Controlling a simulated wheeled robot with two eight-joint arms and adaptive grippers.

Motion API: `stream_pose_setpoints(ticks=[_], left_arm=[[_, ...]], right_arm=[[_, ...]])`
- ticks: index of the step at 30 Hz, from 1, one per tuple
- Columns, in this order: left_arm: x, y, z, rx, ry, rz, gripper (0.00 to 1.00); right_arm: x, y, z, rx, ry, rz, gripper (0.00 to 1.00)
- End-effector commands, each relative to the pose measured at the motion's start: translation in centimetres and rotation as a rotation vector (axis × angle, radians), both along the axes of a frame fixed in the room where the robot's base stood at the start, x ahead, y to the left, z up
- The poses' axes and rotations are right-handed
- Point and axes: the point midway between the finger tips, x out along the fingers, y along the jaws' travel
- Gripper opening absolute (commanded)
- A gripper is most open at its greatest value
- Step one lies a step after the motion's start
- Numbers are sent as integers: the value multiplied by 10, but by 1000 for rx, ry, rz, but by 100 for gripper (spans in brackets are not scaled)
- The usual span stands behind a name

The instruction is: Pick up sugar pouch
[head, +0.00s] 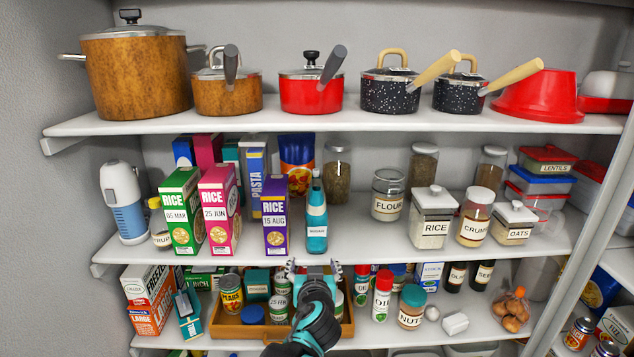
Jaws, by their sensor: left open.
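A narrow teal pack (317,242) stands upright on the middle shelf, just right of the purple rice box. Its small white label seems to read sugar, though the print is hard to make out. My left gripper (314,268) is open and empty, with its fingers spread left and right. It appears just below the pack in the head view, in front of the middle shelf's front edge. It does not appear to touch the pack. My left arm hides part of the wooden tray below. My right gripper is not in view.
A purple rice box (276,215) stands close on the pack's left. A flour jar (387,207) stands to the right, with a gap between. The upper shelf (350,119) holds several pots. The lower shelf has a wooden tray (234,331) of cans, bottles and jars.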

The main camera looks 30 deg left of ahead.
Motion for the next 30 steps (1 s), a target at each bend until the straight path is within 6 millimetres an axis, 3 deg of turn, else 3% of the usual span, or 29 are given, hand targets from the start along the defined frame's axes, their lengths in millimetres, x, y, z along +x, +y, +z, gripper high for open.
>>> stream_pose_setpoints(ticks=[1,4,7,17,24,30], left_arm=[[11,6,30,13,-37,4,77],[27,11,54,29,-96,1,77],[36,14,65,37,-130,-5,77],[65,30,64,39,-146,-6,77],[97,47,62,40,-146,-7,77],[108,54,60,40,-145,-7,77]], right_arm=[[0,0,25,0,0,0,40],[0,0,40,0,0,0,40],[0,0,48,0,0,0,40],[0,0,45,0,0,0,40],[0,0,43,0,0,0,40],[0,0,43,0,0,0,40]])
